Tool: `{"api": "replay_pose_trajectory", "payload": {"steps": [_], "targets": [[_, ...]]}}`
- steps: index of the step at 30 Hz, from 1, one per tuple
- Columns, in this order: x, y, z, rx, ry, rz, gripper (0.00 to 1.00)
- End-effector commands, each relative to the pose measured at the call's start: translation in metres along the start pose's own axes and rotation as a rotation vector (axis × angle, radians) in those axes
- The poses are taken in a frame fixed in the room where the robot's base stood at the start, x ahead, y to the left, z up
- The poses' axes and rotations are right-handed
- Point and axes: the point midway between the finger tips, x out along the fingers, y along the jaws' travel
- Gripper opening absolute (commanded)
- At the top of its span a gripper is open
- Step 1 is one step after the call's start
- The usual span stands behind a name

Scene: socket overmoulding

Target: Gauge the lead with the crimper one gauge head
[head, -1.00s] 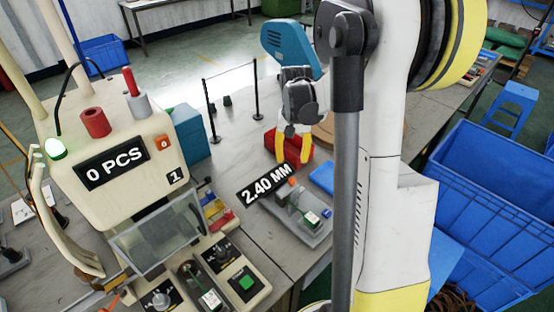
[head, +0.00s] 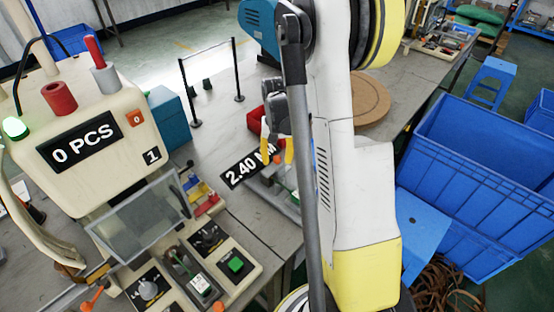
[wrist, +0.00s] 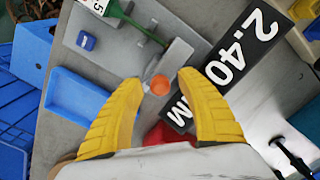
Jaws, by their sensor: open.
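The gauge (wrist: 100,55) is a grey block with an orange round knob (wrist: 160,85) and a black "2.40 MM" sign (wrist: 228,65). The sign also shows in the head view (head: 240,170). A green part with a white label and a thin dark green cord (wrist: 118,12), seemingly the lead, lies on the gauge, its cord reaching toward a grey block near the knob. My gripper (wrist: 160,80) is open, its yellow fingers on either side of the orange knob. I cannot tell whether they touch it. In the head view my gripper (head: 277,145) is above the gauge, which my arm partly hides.
The cream crimper (head: 95,115) reading "0 PCS" stands at left with a clear guard (head: 140,220). A blue tray (wrist: 75,105) lies beside the gauge. A red bin (head: 255,118) and black barrier posts (head: 238,75) are behind. Blue crates (head: 480,170) stand right.

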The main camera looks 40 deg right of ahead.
Motion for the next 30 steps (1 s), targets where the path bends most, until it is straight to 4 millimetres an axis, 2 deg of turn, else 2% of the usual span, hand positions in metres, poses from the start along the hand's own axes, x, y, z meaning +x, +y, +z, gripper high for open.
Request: {"api": "replay_pose_trajectory", "payload": {"steps": [2, 3, 7, 16, 24, 30], "targets": [[0.0, 0.0, 0.0, 0.0, 0.0, 0.0, 0.44], [0.0, 0.0, 0.0, 0.0, 0.0, 0.0, 0.4], [0.0, 0.0, 0.0, 0.0, 0.0, 0.0, 0.0], [0.0, 0.002, -0.001, 0.001, 0.0, 0.0, 0.0], [0.0, 0.029, -0.029, 0.003, 0.0, 0.001, 0.0], [0.0, 0.034, -0.033, 0.001, 0.001, 0.002, 0.0]]}}
